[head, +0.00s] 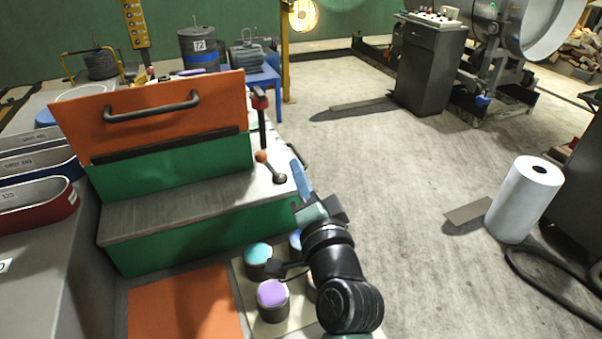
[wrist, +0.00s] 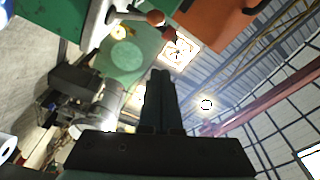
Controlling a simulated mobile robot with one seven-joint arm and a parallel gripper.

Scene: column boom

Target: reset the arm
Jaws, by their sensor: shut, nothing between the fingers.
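My gripper (wrist: 160,78) is shut and empty. In the wrist view its dark fingers are together, with the ceiling and far wall behind them. In the head view my arm rises from the bottom centre, and my gripper (head: 302,182) is just right of the green machine (head: 185,220). A lever with an orange knob (head: 262,156) stands left of the gripper and looks apart from it. The lever also shows at the top of the wrist view (wrist: 155,17).
Several round pieces with coloured tops, among them a purple one (head: 272,294) and a teal one (head: 257,253), stand on a pale mat beside my arm. An orange panel with a handle (head: 165,118) rises on the machine. A white roll (head: 525,200) stands right.

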